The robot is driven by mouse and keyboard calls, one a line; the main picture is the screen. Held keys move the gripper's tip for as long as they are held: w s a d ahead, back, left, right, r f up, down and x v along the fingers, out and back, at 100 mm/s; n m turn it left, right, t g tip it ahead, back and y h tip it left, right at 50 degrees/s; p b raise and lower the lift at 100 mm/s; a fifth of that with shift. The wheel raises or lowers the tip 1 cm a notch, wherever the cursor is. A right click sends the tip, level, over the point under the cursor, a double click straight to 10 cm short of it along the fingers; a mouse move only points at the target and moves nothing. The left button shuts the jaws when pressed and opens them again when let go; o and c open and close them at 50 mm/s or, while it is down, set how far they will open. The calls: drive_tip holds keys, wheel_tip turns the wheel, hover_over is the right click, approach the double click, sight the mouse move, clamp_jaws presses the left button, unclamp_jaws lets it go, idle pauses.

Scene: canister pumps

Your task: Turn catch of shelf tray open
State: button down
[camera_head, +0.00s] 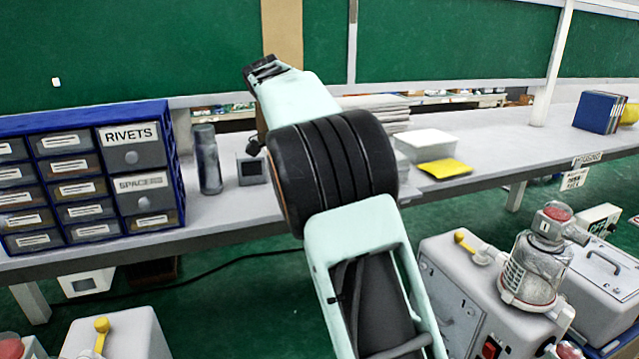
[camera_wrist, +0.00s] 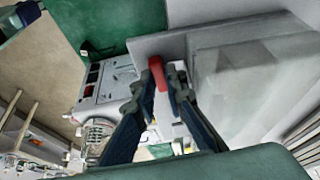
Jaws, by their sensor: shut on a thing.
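In the wrist view my gripper (camera_wrist: 161,80) has its two dark fingers closed on a small red piece (camera_wrist: 157,73), which looks like the catch. The red piece stands at the edge of a large pale grey box-like body (camera_wrist: 250,85), which seems to be the shelf tray. How far the catch is turned cannot be told. In the head view my own arm crosses the middle of the picture, and I cannot make out the fingers, the catch or the tray there.
The head view shows a long grey bench (camera_head: 480,155) with a blue drawer cabinet (camera_head: 70,185), a dark cylinder (camera_head: 208,160) and a yellow pad (camera_head: 445,168). A pump unit with a clear canister (camera_head: 535,270) stands at front right. Green floor lies between.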

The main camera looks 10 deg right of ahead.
drive_tip(key=shift+r+m, duration=0.1)
drive_tip(key=shift+m, duration=0.5)
drive_tip(key=c, duration=2)
unclamp_jaws()
drive_tip(key=shift+o, duration=0.2)
